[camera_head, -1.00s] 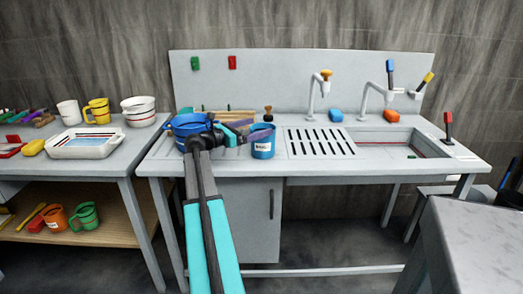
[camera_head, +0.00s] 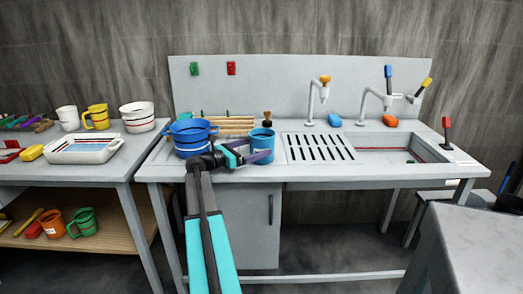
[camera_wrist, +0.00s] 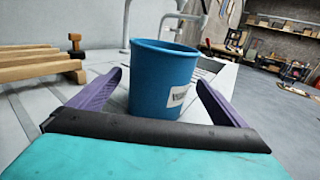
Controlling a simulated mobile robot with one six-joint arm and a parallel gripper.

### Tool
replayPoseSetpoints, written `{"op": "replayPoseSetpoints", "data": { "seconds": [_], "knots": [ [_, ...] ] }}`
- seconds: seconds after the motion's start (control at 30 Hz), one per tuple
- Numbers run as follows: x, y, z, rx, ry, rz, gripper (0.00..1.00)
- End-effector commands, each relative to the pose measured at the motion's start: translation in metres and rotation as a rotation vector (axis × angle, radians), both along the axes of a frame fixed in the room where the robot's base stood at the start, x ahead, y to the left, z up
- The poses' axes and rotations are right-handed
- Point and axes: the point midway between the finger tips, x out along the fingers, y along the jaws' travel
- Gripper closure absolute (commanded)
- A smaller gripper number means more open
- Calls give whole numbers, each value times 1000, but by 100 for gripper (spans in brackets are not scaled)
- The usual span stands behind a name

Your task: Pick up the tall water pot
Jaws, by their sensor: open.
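The tall water pot is a blue cylinder with a white label, standing upright on the sink counter; I see it in the head view (camera_head: 261,144) and in the wrist view (camera_wrist: 160,80). My gripper (camera_head: 246,155) is open with purple fingers. In the wrist view my gripper (camera_wrist: 160,98) has one finger on each side of the pot's lower part, with gaps showing beside it. The pot's base is partly hidden behind the gripper's dark front edge.
A wide blue pot (camera_head: 190,137) with handles stands just left of the tall pot. Wooden racks (camera_head: 228,126) lie behind. The slotted drainer (camera_head: 318,147) and sink (camera_head: 405,148) are to the right. A white tray (camera_head: 58,151) sits on the left table.

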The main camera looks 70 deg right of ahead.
Motion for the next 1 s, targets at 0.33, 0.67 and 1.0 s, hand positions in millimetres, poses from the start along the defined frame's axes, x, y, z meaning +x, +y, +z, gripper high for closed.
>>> {"op": "replayPoseSetpoints", "data": {
  "seconds": [0.33,0.67,1.0],
  "knots": [
    [-6,-10,-17,-1,-1,1,3],
    [-6,-10,-17,0,0,2,3],
    [-23,-35,-17,0,0,0,3]
  ]
}}
